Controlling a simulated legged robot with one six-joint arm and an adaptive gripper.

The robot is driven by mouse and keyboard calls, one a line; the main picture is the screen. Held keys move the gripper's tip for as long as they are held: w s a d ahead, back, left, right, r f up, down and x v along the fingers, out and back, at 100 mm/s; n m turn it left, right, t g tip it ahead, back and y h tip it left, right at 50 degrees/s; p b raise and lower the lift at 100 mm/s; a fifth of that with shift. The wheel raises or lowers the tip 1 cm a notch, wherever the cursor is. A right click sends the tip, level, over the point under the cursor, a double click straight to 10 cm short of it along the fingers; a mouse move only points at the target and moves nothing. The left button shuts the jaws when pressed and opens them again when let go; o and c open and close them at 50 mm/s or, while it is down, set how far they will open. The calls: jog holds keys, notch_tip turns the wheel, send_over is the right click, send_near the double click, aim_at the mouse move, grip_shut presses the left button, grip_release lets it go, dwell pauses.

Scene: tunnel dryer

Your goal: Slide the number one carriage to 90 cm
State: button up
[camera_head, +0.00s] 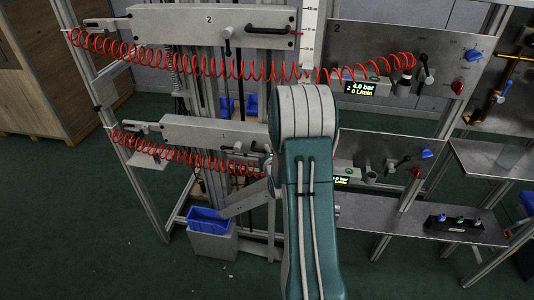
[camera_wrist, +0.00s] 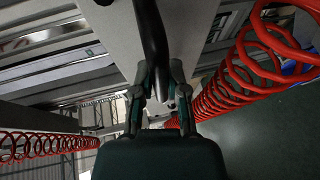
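The number one carriage (camera_head: 215,133) is the lower grey plate marked 1, below the plate marked 2 (camera_head: 215,26). Its right end is hidden behind my arm in the head view. A white vertical scale (camera_head: 311,35) stands above my arm; its figures are too small to read. In the wrist view, a black curved handle (camera_wrist: 152,35) on a grey plate (camera_wrist: 112,25) runs down between the fingers of my gripper (camera_wrist: 162,72). The fingers close in on both sides of the handle and appear to hold it. The head view hides my gripper.
Red coiled hoses (camera_head: 200,155) hang along both plates; one (camera_wrist: 250,70) passes close to my gripper's right. Panels with a lit display (camera_head: 360,87), blue and red knobs stand at right. A blue bin (camera_head: 209,220) sits low.

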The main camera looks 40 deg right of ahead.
jog(key=o, duration=0.4)
jog(key=shift+w+r, duration=0.1)
jog(key=shift+r, duration=0.15)
jog(key=shift+o, duration=0.2)
jog(key=shift+f, duration=0.1)
jog(key=v, duration=1.2)
jog(key=shift+f, duration=0.1)
